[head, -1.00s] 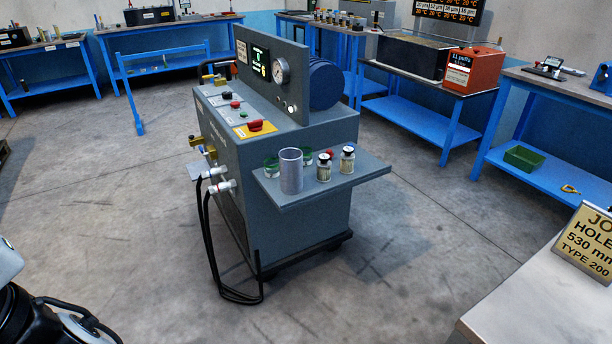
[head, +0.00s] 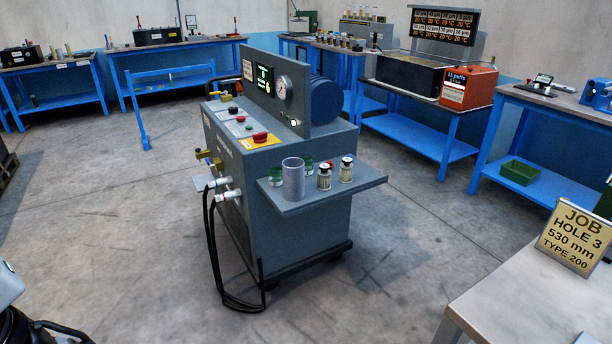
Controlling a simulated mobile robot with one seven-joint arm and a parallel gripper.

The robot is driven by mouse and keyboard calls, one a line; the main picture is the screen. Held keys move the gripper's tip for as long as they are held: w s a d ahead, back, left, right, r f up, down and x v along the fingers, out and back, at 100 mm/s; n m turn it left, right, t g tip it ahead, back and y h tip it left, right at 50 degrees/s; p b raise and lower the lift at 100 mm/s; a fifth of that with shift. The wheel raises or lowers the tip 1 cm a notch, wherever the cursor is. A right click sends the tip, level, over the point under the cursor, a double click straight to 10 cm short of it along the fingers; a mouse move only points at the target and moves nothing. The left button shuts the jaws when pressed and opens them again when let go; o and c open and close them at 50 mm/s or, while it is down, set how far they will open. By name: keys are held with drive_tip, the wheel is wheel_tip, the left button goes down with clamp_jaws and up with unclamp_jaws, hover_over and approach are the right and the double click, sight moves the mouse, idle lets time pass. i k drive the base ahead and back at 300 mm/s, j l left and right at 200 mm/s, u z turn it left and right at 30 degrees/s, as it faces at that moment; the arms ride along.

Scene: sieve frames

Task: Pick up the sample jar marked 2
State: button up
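Two small jars with dark and pale caps and pale labels stand upright on the side shelf (head: 335,194) of a grey cart. One jar (head: 324,178) is beside a tall grey cylinder, and the other jar (head: 346,170) is to its right. Several more small jars (head: 345,42) stand in a row on a back bench. Their markings are too small to read, so I cannot tell which jar is marked 2. My gripper is not in view; only part of my own body shows at the lower left.
The shelf also holds the grey cylinder (head: 293,180), greenish glass containers (head: 276,173) and a small red-topped item, partly hidden. Black hoses (head: 213,255) hang from the cart (head: 300,160) to the floor. A pale table with a job sign (head: 577,238) is at lower right. Open floor surrounds the cart.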

sight(274, 173)
drive_tip(key=i+j+u, duration=0.15)
drive_tip(key=i+j, duration=0.65)
drive_tip(key=j, duration=0.25)
drive_tip(key=i+j+u, duration=0.1)
drive_tip(key=i+j, duration=0.8)
drive_tip(key=j, duration=0.1)
